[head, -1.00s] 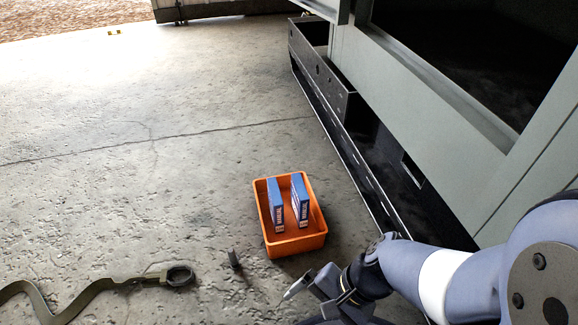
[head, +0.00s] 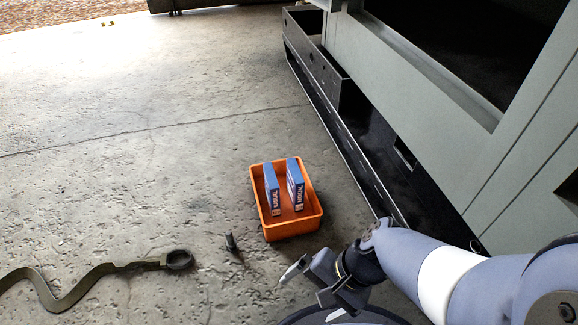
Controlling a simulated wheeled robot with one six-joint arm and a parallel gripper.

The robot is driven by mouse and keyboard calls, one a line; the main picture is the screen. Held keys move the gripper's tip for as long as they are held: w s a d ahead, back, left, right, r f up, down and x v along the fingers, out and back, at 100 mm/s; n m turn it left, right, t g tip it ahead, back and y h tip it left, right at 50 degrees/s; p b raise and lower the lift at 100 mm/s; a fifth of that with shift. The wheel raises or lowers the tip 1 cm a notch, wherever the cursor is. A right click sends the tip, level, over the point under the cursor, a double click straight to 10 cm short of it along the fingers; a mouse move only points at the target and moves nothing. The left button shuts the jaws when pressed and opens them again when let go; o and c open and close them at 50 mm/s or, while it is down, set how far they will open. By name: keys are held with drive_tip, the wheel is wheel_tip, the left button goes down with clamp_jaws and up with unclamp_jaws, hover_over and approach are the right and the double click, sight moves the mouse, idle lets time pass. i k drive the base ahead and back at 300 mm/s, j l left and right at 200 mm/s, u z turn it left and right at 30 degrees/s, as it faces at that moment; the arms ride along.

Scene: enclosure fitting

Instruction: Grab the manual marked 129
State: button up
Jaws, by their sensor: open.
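Two blue and white manuals stand upright side by side in an orange bin on the floor, the left manual (head: 271,187) and the right manual (head: 295,184). Both spines read "MANUAL"; the numbers are too small to read, so I cannot tell which is 129. The orange bin (head: 294,231) is open at the top. My gripper (head: 303,283) is open and empty, in front of the bin at the lower middle of the head view, apart from the manuals. Part of its jaws is hard to make out.
A grey enclosure (head: 440,150) with a dark lower rail stands close to the right of the bin. A strap-like strip with a ring end (head: 110,268) and a small dark peg (head: 231,243) lie on the concrete at left. The floor behind the bin is clear.

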sight(295, 182)
drive_tip(key=i+j+z, duration=0.25)
drive_tip(key=z, duration=0.15)
drive_tip(key=i+j+z, duration=0.55)
drive_tip(key=j+z, duration=0.25)
